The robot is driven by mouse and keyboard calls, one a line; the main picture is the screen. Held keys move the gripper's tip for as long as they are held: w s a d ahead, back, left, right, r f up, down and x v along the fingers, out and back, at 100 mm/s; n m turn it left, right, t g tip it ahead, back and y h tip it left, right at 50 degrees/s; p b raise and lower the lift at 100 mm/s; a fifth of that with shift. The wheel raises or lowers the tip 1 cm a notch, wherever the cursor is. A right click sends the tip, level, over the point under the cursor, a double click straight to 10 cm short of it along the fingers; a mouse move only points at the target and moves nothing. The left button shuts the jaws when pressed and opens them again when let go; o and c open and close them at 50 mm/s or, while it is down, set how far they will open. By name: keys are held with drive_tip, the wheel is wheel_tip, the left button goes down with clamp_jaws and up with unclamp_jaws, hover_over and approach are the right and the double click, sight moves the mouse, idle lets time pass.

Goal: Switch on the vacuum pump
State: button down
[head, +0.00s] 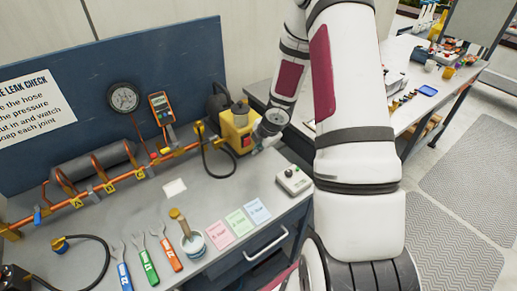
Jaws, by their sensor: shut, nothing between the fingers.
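The vacuum pump (237,130) is a yellow box with a dark motor behind it and a grey cap on top. It stands at the back right of the grey workbench. A red switch or button (247,141) shows on its front face. My gripper (257,147) is shut and empty, close beside the pump's right front, near the red part. I cannot tell whether it touches the pump. The gripper is small in the head view and its wrist hides part of the pump's right side.
A small grey box with a knob (294,181) sits at the bench's right edge. A copper pipe line (130,175) with a grey cylinder runs left of the pump. A black hose (208,160) loops in front. Coloured cards (239,222), wrenches (145,259) and a pot (193,244) lie forward.

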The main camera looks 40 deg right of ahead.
drive_tip(key=s+p+v, duration=0.1)
drive_tip(key=p+v, duration=0.2)
drive_tip(key=v, duration=0.5)
drive_tip(key=shift+s+p, duration=0.3)
drive_tip(key=shift+p, duration=0.05)
